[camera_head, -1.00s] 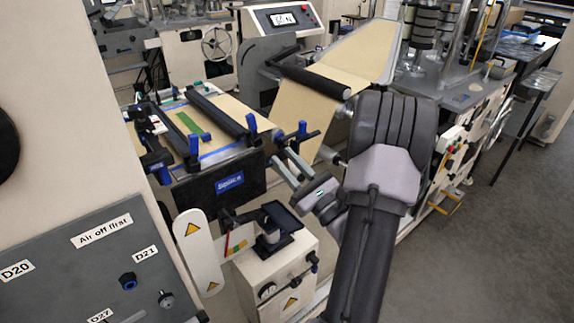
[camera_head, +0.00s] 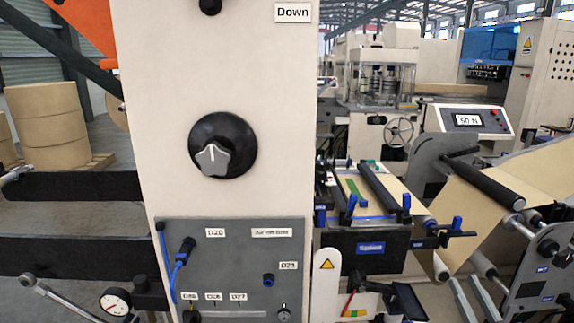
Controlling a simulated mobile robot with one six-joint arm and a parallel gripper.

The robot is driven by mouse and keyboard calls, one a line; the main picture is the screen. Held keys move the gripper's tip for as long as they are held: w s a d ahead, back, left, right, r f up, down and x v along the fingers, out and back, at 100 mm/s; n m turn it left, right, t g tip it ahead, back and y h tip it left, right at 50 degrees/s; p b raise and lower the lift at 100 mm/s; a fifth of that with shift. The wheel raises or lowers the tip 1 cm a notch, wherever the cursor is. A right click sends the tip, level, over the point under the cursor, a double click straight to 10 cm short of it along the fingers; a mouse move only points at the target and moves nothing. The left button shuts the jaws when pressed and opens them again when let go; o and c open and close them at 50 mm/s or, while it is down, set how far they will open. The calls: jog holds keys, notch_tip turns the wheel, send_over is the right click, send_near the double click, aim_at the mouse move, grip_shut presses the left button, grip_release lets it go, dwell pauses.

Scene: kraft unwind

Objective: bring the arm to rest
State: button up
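My arm and gripper are not in view in the head view. The machine in front shows a cream column (camera_head: 235,120) with a black rotary knob (camera_head: 222,144) bearing a grey star handle. Below it is a grey panel (camera_head: 225,265) with labels, a blue air line and fittings. To the right, a web of brown kraft paper (camera_head: 478,205) runs over a dark roller (camera_head: 485,183). Whether the gripper is open or shut is hidden.
A splicing table (camera_head: 370,190) with blue clamps stands right of the column. A display console (camera_head: 468,118) is behind it. Large kraft rolls (camera_head: 50,130) stand on a pallet at the left. Black bars (camera_head: 75,186) and a pressure gauge (camera_head: 115,301) are at the lower left.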

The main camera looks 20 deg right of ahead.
jog(key=w+a+r+n+g+y, duration=0.2)
jog(key=a+n+g+y, duration=0.2)
jog(key=a+n+y, duration=0.7)
jog(key=w+a+r+n+g+y, duration=0.2)
jog(key=a+n+g+y, duration=0.3)
jog(key=a, duration=1.1)
jog(key=s+a+f+n+g, duration=0.3)
jog(key=s+a+n+g, duration=0.55)
jog(key=a, duration=0.45)
jog(key=s+f+n+g+h, duration=0.2)
jog(key=s+f+n+h, duration=0.1)
jog(key=s+n+h, duration=0.3)
jog(key=d+r+t+h, duration=0.1)
jog(key=h, duration=0.1)
jog(key=w+d+r+n+t+h, duration=0.1)
jog(key=r+t+h, duration=0.1)
jog(key=shift+w+d, duration=0.15)
jog(key=shift+d, duration=0.1)
